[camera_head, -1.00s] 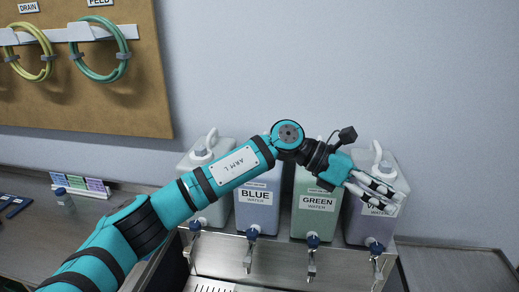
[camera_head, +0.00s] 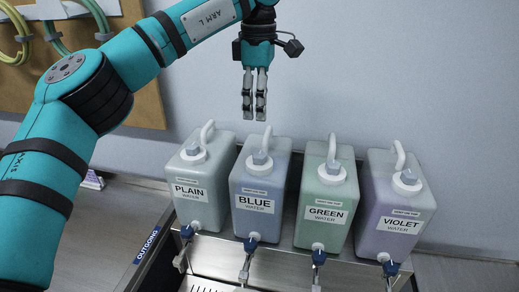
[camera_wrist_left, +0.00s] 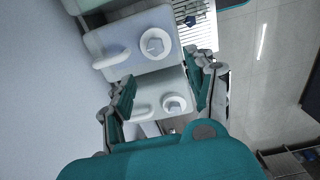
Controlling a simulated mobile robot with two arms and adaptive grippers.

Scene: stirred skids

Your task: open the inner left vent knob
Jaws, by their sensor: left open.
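Four jugs of water stand in a row. The inner left one is the blue jug (camera_head: 258,195), labelled BLUE WATER, with a pale vent knob (camera_head: 260,159) on its white cap beside the curved handle. My left gripper (camera_head: 254,117) points down above and slightly behind this jug, apart from it and empty. My right gripper is not in view.
The plain jug (camera_head: 199,188) is to the left; the green jug (camera_head: 325,205) and violet jug (camera_head: 395,210) are to the right. Taps project from the jug fronts above a metal drip tray (camera_head: 215,262). The wall (camera_head: 420,70) rises behind; upright handles stick up near the knobs.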

